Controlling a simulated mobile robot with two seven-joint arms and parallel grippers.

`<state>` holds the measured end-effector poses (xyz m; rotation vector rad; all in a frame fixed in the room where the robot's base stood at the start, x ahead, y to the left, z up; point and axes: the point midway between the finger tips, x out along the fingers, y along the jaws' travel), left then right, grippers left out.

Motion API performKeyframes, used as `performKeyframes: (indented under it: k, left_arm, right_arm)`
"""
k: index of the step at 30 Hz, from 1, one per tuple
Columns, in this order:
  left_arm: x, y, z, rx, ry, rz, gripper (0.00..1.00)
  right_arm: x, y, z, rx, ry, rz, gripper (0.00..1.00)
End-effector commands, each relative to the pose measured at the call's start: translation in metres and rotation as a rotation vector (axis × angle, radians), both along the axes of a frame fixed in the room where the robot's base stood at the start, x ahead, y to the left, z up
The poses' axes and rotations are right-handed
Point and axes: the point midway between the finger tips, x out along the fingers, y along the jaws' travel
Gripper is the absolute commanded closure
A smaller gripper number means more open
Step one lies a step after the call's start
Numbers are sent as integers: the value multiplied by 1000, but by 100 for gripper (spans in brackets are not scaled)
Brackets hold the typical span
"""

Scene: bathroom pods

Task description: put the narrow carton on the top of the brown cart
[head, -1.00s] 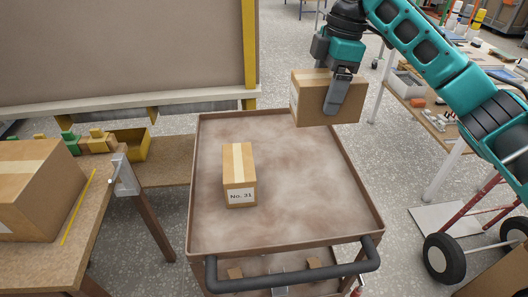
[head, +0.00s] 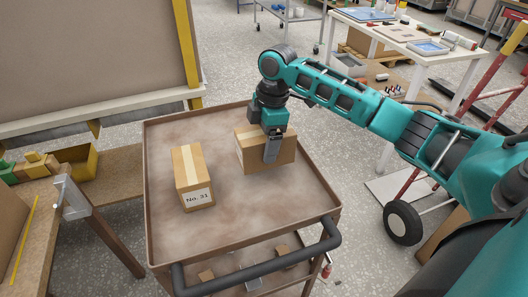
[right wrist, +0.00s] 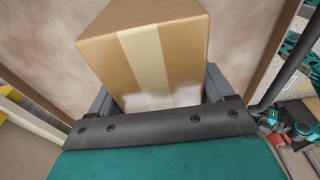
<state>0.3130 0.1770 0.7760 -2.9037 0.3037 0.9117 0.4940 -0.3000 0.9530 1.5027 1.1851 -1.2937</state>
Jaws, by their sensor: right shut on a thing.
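The brown cart (head: 228,222) stands in the middle of the head view, with a flat, rimmed top. My right gripper (head: 271,152) is over the cart top, shut on a tan carton (head: 249,147) with a pale tape strip. The held carton is over the right rear part of the top, low and close to level; whether it touches the surface I cannot tell. It fills the upper middle of the right wrist view (right wrist: 183,62), between the fingers. Another taped carton labelled No. 31 (head: 187,169) stands on the cart just left of it. My left gripper is not in view.
The cart's front and right side of the top are bare. A black handle (head: 255,268) runs along its front edge. A wooden bench (head: 85,215) with a yellow bin stands left. A white table (head: 405,45) and a wheeled hand truck (head: 402,222) stand right.

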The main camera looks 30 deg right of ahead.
Motion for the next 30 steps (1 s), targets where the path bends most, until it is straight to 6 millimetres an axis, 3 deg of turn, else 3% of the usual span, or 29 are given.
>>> performKeyframes:
  k: [8,18,19,25,30]
  left_arm:
    - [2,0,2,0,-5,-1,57]
    - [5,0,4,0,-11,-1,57]
    - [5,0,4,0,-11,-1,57]
    - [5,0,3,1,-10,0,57]
    - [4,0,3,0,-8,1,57]
  right_arm:
    - [0,0,-36,0,1,-1,67]
    - [0,0,-40,1,0,0,67]
    - [0,0,-41,0,2,0,18]
    - [0,0,-41,0,2,0,0]
    - [0,0,-41,0,2,0,0]
